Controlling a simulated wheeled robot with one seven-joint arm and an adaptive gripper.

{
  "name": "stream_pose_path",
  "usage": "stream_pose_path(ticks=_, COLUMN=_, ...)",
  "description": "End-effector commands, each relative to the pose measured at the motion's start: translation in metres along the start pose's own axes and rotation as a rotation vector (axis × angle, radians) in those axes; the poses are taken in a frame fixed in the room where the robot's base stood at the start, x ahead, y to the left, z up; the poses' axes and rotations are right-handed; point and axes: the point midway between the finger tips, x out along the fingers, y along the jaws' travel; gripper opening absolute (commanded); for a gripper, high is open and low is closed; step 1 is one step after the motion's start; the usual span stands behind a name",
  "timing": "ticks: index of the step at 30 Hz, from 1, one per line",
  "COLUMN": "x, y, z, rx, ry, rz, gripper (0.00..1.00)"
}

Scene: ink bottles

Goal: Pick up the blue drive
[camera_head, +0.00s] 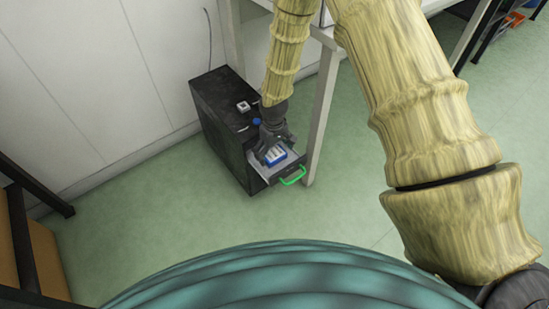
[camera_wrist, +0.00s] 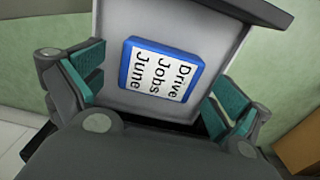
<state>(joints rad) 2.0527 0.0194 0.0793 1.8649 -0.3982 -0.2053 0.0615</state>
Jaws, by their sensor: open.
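The blue drive (camera_wrist: 160,75) is a flat blue block with a white label reading "Drive Jobs June". It lies label up in the open drawer (camera_wrist: 109,27) of a black cabinet. In the head view the drive (camera_head: 275,157) shows just below my gripper (camera_head: 272,148). In the wrist view my gripper (camera_wrist: 157,92) is open, with a teal-padded finger on either side of the drive. Both fingers appear apart from it. The drive's underside is hidden.
The black cabinet (camera_head: 222,108) stands against the white wall, with a small white item (camera_head: 243,106) on top. The drawer has a green handle (camera_head: 293,176). A pale table leg (camera_head: 322,120) stands close on the right. Green floor is clear in front.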

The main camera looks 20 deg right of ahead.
Motion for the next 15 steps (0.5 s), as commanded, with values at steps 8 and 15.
stream_pose_path(ticks=8, x=0.0133, y=0.0006, z=-0.0003, rx=0.000, ry=0.000, rz=0.001, gripper=1.00)
stream_pose_path(ticks=15, x=0.0133, y=0.0005, z=-0.0002, rx=0.000, ry=0.000, rz=0.000, gripper=0.73)
